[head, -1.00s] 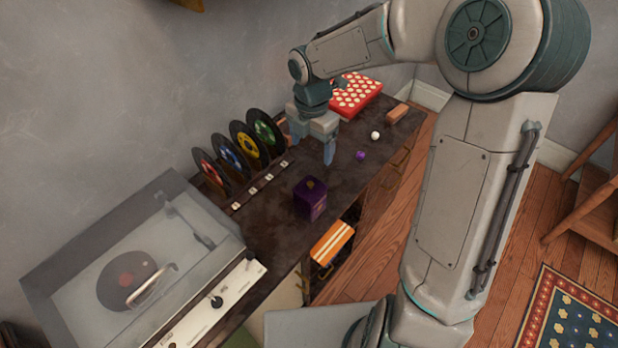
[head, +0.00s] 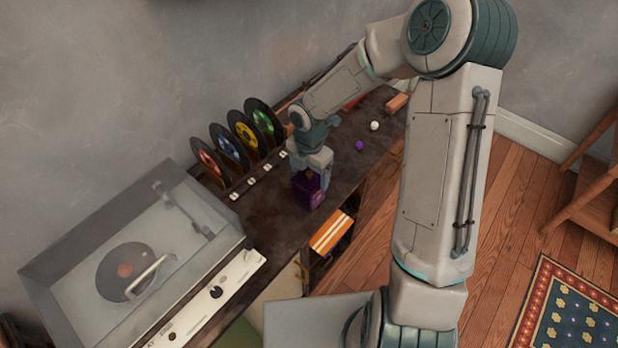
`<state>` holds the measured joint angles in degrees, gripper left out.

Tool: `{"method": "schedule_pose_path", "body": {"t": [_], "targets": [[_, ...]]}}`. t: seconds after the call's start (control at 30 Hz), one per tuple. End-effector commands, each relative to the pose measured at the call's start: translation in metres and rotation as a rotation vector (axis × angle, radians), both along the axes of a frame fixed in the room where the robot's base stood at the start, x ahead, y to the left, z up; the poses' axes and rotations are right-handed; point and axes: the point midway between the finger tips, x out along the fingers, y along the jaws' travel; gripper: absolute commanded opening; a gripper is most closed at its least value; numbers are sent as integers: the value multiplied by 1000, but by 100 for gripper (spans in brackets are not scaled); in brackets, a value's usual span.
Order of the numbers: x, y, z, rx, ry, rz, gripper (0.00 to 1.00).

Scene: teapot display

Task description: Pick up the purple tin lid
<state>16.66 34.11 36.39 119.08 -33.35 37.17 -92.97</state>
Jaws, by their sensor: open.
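The purple tin (head: 307,192) stands upright on the dark cabinet top, near its front edge. Its lid is at the top of the tin, mostly hidden by my gripper in the head view. My gripper (head: 311,177) is open and points down at the top of the tin, with its fingers beside the lid. I cannot tell whether the fingers touch the lid.
A record player (head: 130,270) stands at the left. Several records (head: 244,132) stand in a rack along the wall. A small purple ball (head: 358,145) and a white ball (head: 375,126) lie to the right. An orange striped object (head: 330,232) is at the front edge.

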Motion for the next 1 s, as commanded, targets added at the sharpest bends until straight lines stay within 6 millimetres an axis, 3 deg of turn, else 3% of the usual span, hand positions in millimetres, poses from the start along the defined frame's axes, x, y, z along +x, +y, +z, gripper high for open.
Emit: {"method": "schedule_pose_path", "body": {"t": [0.27,0.4,0.77,1.0], "targets": [[0,0,-3,-1,-1,1,77],[0,0,-3,-1,-1,0,42],[0,0,0,0,-1,-1,42],[1,-1,26,-1,-5,-2,42]]}}
